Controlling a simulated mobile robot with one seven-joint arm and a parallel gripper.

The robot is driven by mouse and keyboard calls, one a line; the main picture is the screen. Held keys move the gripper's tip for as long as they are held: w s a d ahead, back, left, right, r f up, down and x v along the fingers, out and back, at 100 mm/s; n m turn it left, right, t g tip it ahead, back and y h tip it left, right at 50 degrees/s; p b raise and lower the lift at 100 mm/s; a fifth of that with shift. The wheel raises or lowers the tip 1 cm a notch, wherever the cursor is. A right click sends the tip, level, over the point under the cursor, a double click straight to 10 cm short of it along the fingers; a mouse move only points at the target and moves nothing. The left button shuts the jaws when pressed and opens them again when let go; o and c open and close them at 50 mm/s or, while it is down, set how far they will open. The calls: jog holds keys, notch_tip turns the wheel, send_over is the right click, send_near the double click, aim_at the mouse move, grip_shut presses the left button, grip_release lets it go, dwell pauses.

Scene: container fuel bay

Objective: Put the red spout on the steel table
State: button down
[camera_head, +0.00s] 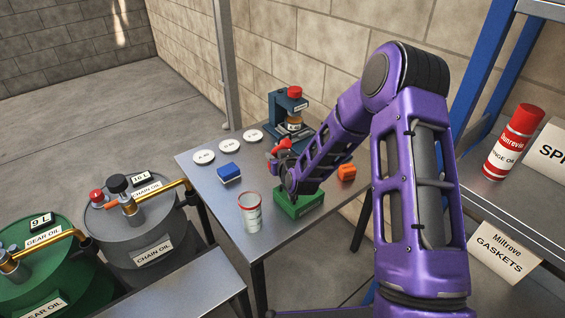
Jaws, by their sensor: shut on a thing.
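The steel table (205,182) stands in the middle of the view. My gripper (275,161) is over its middle, partly hidden by my own wrist. It is shut on a small red piece that looks like the red spout (284,145), seen at the gripper's upper side. The spout's lower part is hidden, and I cannot tell whether it touches anything below. A green block or tray (308,207) lies on the table under and beside my wrist.
On the table are a clear cup (250,214), a blue block (229,172), an orange block (347,172), white discs (204,157) and a dark blue stand (283,106) with a red-capped jar. Grey (140,225) and green (30,265) drums stand left. A shelf (510,205) is right.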

jog(key=w+a+f+n+y, duration=0.1)
jog(key=w+a+f+n, duration=0.15)
jog(key=w+a, duration=0.4)
jog(key=shift+m+y, duration=0.3)
jog(key=shift+m, duration=0.05)
jog(key=f, duration=0.3)
jog(key=f+b, duration=0.1)
jog(key=f, duration=0.6)
jog(key=shift+s+a+b, duration=0.25)
jog(key=shift+a+b, duration=0.05)
jog(key=shift+f, duration=0.2)
jog(key=c, duration=0.7)
grip_release()
jog(key=shift+c, duration=0.2)
